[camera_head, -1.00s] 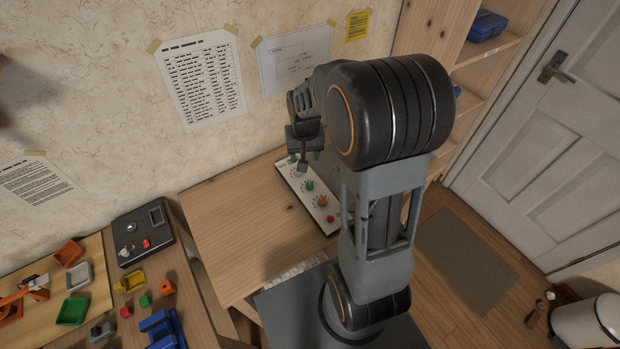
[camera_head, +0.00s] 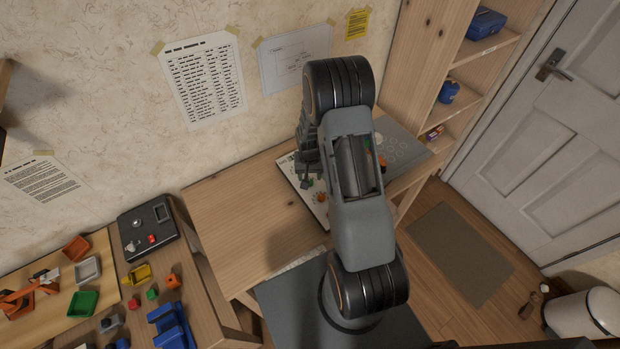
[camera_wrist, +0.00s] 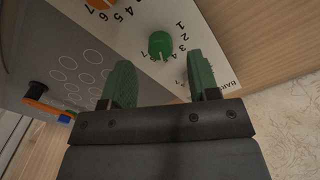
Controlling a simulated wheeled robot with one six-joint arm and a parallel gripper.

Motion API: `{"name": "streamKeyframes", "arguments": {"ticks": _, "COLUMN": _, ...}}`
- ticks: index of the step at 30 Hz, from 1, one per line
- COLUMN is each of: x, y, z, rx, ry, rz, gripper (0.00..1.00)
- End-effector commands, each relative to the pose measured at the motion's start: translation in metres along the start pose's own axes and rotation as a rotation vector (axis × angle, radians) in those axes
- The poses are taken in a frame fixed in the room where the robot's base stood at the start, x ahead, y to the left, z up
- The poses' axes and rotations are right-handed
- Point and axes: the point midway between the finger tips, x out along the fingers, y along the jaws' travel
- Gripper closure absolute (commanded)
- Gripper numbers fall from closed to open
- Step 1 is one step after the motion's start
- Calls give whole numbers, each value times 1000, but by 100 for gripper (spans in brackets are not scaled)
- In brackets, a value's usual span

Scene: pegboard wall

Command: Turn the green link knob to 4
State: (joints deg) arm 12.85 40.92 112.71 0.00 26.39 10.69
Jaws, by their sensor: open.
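The green knob (camera_wrist: 160,43) sits on a white panel (camera_wrist: 219,68) with printed numbers around it. It lies just beyond my open gripper (camera_wrist: 160,62), roughly centred between the two green fingertips, with clear space on both sides. The numbers 1 to 4 show on its right side and a 7 at its lower left. I cannot tell for sure which number the knob points to. In the head view, the white panel (camera_head: 320,213) lies on the wooden table, partly hidden by my arm, and my gripper (camera_head: 306,182) is over its knobs.
An orange knob (camera_wrist: 101,3) is on the same panel, at the upper left. A grey board with circles (camera_wrist: 70,55) lies beside the panel. The wooden table (camera_head: 245,215) is bare left of the panel. A side table with small bins and a black box (camera_head: 147,230) stands further left.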

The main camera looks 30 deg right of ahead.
Motion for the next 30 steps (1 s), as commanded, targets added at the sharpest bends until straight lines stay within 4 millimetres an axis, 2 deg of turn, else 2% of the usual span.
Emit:
{"name": "streamKeyframes", "arguments": {"ticks": 3, "x": 15, "y": 0, "z": 0, "rx": 0, "ry": -2, "rz": 0, "gripper": 45}}
{"name": "streamKeyframes", "arguments": {"ticks": 9, "x": 30, "y": 0, "z": 0, "rx": -1, "ry": -1, "rz": 0, "gripper": 45}}
{"name": "streamKeyframes", "arguments": {"ticks": 21, "x": 34, "y": 0, "z": 0, "rx": -1, "ry": 1, "rz": 0, "gripper": 46}}
{"name": "streamKeyframes", "arguments": {"ticks": 30, "x": 34, "y": 0, "z": 0, "rx": -1, "ry": 0, "rz": 0, "gripper": 75}}
